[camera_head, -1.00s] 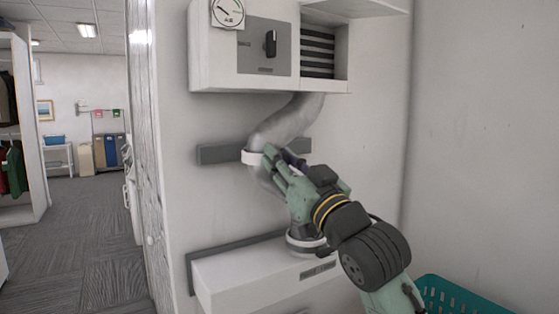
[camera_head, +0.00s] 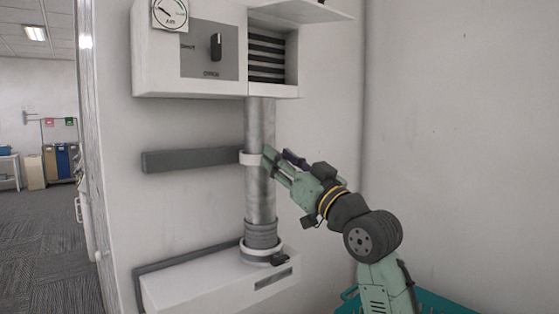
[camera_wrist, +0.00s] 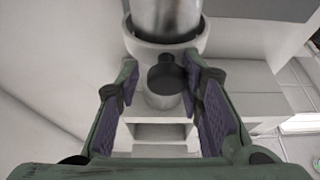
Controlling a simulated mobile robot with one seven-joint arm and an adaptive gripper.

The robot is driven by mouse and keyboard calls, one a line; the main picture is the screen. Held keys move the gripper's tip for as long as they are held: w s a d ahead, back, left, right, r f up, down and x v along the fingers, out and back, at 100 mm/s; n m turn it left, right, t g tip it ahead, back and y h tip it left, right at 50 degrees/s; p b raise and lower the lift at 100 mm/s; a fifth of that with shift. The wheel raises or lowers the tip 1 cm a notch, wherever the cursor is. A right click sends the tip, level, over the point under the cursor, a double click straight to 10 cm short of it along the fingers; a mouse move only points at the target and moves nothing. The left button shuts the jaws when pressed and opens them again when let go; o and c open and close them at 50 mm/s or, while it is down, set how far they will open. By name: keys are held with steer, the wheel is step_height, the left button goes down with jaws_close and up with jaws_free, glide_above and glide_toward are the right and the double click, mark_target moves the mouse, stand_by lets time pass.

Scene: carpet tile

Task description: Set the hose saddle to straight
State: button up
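The hose saddle (camera_head: 249,158) is a white ring around the grey hose (camera_head: 260,195), at the right end of a dark grey rail (camera_head: 190,159). The hose runs straight and upright between the upper cabinet and the lower white box. My gripper (camera_head: 274,162) is at the saddle's right side in the head view. In the wrist view, the white ring (camera_wrist: 183,43) crosses the top, with a dark round knob (camera_wrist: 166,80) below it. The knob lies between my gripper's parted fingers, nearer the right one; a gap shows on the left. Contact is unclear.
The upper cabinet (camera_head: 145,62) has a dial, a black switch and a slatted vent. The lower white box (camera_head: 215,286) bears the hose's base collar. A teal basket (camera_head: 440,300) stands at lower right. Open carpet (camera_head: 40,235) lies to the left.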

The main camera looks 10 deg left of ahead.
steer(key=shift+o, duration=1.2)
steer(key=shift+d, duration=0.1)
steer(key=v, duration=1.2)
